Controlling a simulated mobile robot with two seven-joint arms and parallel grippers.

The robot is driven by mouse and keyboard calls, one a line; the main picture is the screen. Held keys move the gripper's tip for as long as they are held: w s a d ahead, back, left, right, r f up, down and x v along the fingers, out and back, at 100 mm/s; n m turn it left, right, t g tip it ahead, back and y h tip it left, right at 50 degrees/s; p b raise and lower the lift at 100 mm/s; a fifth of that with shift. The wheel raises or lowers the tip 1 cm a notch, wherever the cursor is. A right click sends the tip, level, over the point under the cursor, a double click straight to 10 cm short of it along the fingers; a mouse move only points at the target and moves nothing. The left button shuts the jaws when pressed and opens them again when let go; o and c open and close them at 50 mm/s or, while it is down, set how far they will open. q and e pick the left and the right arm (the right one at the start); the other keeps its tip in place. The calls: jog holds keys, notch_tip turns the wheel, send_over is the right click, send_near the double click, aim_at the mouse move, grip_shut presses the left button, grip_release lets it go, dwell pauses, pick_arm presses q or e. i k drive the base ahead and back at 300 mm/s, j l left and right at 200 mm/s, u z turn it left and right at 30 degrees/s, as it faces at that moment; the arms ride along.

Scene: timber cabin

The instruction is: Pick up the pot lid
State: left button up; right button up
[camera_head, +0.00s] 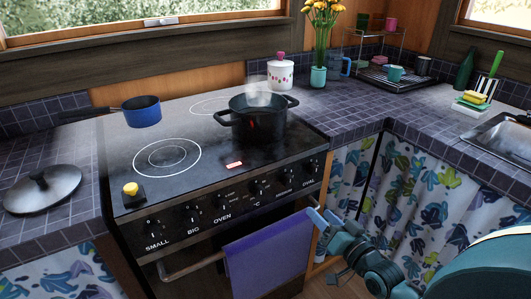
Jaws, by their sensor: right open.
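The pot lid (43,189) is a grey metal disc with a dark knob, lying knob-up on the tiled counter left of the stove. A black pot (251,121) stands uncovered on the stove's rear right, with steam above it. My right gripper (318,218) is open and empty in front of the stove's right corner, below counter height, far from the lid. My left gripper is not in view.
A blue pan (142,111) sits at the stove's rear left, its handle reaching left. A yellow item (131,189) is at the stove's front left corner. A purple towel (266,258) hangs on the oven handle. A flower vase (318,76) and white jar (280,73) stand behind.

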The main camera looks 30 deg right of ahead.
aim_at(45, 188)
jog(key=k, duration=1)
